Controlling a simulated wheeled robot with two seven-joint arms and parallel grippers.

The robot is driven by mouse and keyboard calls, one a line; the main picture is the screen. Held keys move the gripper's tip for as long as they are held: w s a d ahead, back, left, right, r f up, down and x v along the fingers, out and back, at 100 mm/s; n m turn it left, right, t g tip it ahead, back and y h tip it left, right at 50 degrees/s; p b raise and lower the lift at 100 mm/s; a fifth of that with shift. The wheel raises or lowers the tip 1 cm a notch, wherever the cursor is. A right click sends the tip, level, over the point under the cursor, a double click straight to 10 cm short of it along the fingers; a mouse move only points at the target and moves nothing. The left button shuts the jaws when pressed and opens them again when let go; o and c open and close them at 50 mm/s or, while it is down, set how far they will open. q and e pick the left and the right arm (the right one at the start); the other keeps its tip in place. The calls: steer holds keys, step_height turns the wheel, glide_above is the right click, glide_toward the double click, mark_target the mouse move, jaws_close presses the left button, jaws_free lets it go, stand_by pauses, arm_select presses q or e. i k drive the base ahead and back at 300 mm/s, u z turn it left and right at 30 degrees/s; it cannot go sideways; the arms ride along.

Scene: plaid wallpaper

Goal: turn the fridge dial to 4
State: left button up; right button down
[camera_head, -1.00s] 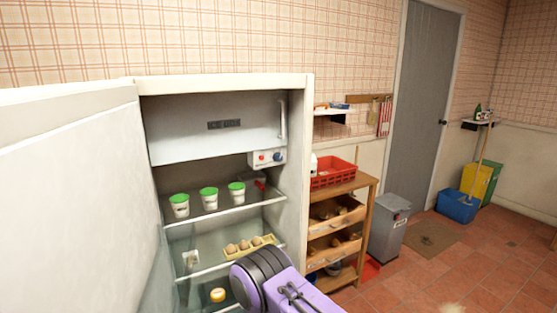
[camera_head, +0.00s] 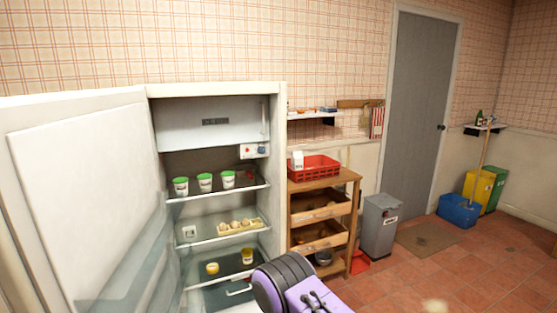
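The fridge (camera_head: 275,180) stands open, its white door (camera_head: 85,190) swung out to the left. The dial (camera_head: 262,149) is a small dark blue knob on a white control box (camera_head: 248,152), under the freezer compartment at the upper right inside. A small red spot sits beside it. The number it points to is too small to read. A purple and black arm part of mine shows at the bottom middle, in front of the fridge's lower right. Neither gripper is in view, and nothing of mine is at the dial.
Green-lidded tubs (camera_head: 204,182), eggs (camera_head: 238,226) and jars (camera_head: 247,256) stand on the fridge shelves. A wooden rack (camera_head: 354,205) with a red crate (camera_head: 323,166) is close on the right. A grey bin (camera_head: 380,228) stands beyond it. The tiled floor at right is open.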

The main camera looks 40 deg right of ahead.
mark_target(261, 151)
steer(key=z, duration=0.05)
steer(key=k, duration=0.1)
steer(key=z, duration=1.4)
steer(key=i, duration=2.7)
